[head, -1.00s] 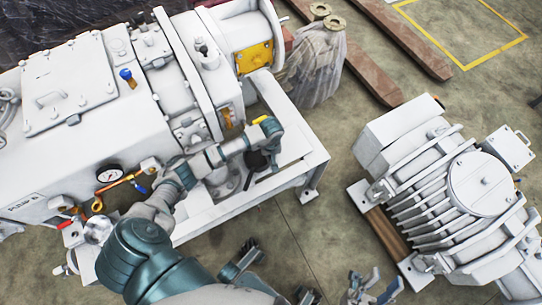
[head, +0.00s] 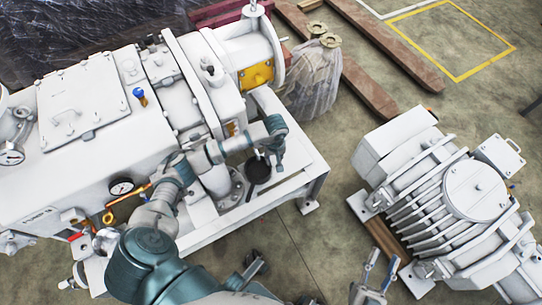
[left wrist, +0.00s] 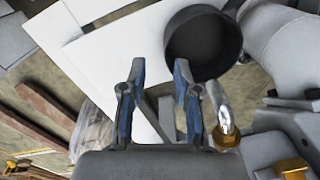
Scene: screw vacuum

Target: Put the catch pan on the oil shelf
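The catch pan looks like the round black dish (head: 258,171) by the pump's white base frame in the head view. It shows larger in the left wrist view (left wrist: 203,42), just past the fingertip on the right. My left gripper (head: 277,142) is at the pan, partly above it. In the left wrist view its two fingers (left wrist: 158,75) stand apart with nothing between them. Whether a finger touches the pan I cannot tell. My right gripper (head: 381,264) is low in the head view, fingers apart and empty. I cannot make out which surface is the oil shelf.
The white pump (head: 95,125) fills the left, with its base frame (head: 300,181) beside the pan. A metal pipe with a brass fitting (left wrist: 227,133) is close to my left gripper's finger. A grey finned motor unit (head: 440,200) stands at right.

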